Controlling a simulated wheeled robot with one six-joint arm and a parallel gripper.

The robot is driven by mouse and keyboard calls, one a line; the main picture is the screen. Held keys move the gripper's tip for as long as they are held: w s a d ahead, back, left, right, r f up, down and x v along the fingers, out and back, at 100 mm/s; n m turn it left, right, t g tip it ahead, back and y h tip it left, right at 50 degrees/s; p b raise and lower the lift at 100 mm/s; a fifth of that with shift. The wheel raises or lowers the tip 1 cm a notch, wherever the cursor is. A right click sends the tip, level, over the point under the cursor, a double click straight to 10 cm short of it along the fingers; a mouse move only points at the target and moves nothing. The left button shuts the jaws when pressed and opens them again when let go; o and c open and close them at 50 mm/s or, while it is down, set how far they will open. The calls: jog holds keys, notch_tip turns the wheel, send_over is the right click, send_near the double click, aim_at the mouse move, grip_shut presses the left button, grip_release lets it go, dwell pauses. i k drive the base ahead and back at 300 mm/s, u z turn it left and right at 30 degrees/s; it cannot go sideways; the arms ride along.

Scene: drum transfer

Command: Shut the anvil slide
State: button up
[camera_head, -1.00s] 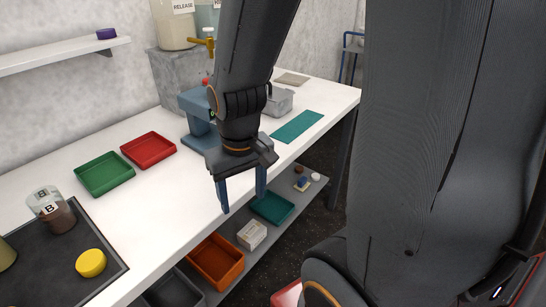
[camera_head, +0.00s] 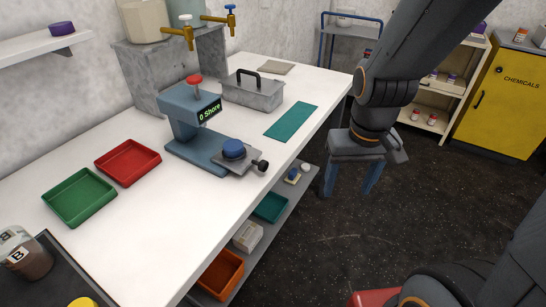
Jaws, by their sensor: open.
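The blue hardness tester (camera_head: 190,120) stands on the white bench, with a red knob on top and a display reading "0 Shore". Its grey anvil slide (camera_head: 236,164) sticks out from the base toward the bench's front edge, so it is pulled out. A dark blue round piece (camera_head: 234,149) sits on the slide. A black knob (camera_head: 263,166) is at the slide's outer end. My gripper (camera_head: 354,190) is open and empty, pointing down over the floor beyond the bench's front edge, to the right of the slide and apart from it.
A red tray (camera_head: 128,161) and a green tray (camera_head: 79,196) lie left of the tester. A grey lidded box (camera_head: 252,92) and a teal mat (camera_head: 291,121) lie to its right. A lower shelf (camera_head: 268,238) holds bins. A yellow chemicals cabinet (camera_head: 505,101) stands far right.

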aim_at(240, 165)
jog(key=z, duration=0.3)
jog(key=k, duration=0.55)
jog(key=u, duration=0.85)
jog(key=i, duration=0.95)
jog(key=z, duration=0.1)
jog(key=k, duration=0.95)
jog(key=u, duration=0.6)
jog(key=i, duration=0.65)
jog(key=z, duration=1)
